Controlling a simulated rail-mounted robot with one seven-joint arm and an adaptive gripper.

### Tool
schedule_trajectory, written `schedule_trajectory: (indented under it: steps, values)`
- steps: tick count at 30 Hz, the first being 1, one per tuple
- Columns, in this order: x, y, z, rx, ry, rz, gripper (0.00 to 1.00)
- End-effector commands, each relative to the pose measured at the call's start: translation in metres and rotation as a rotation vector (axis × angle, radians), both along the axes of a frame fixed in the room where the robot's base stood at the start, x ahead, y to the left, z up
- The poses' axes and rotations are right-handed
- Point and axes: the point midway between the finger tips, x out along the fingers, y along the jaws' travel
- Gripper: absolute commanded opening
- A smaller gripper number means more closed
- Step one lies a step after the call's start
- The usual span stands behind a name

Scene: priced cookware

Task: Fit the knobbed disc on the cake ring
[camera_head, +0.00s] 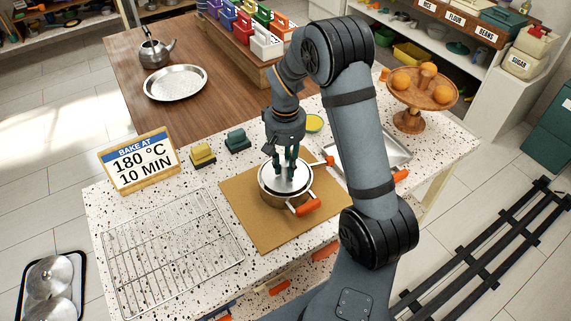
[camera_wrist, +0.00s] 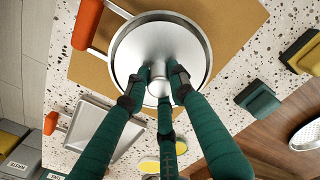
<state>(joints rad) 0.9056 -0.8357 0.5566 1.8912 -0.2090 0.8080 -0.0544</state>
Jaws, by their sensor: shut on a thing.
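The silver knobbed disc (camera_head: 273,177) is at the mouth of the round metal cake ring (camera_head: 270,195), inside its rim as seen from above. The ring has an orange handle (camera_head: 308,207) and stands on a brown mat. My gripper (camera_head: 288,172) points down over the disc, its green fingers closed around the knob.
The brown mat (camera_head: 240,212) lies on the speckled counter. A wire rack (camera_head: 165,250) is left, a metal tray with orange handles (camera_head: 390,150) right. Yellow and green blocks (camera_head: 203,156) and a sign (camera_head: 139,160) stand behind. A wooden fruit stand (camera_head: 410,121) is at the far right.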

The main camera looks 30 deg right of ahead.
Motion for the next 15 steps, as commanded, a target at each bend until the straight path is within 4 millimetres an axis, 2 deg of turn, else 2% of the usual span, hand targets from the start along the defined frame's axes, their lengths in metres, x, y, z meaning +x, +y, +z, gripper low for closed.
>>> schedule_trajectory:
  steps: [9,15]
  values:
    - [0.000,0.000,-0.019,0.000,0.000,-0.001,0.00]
    - [0.000,0.000,-0.024,0.000,0.000,0.000,0.00]
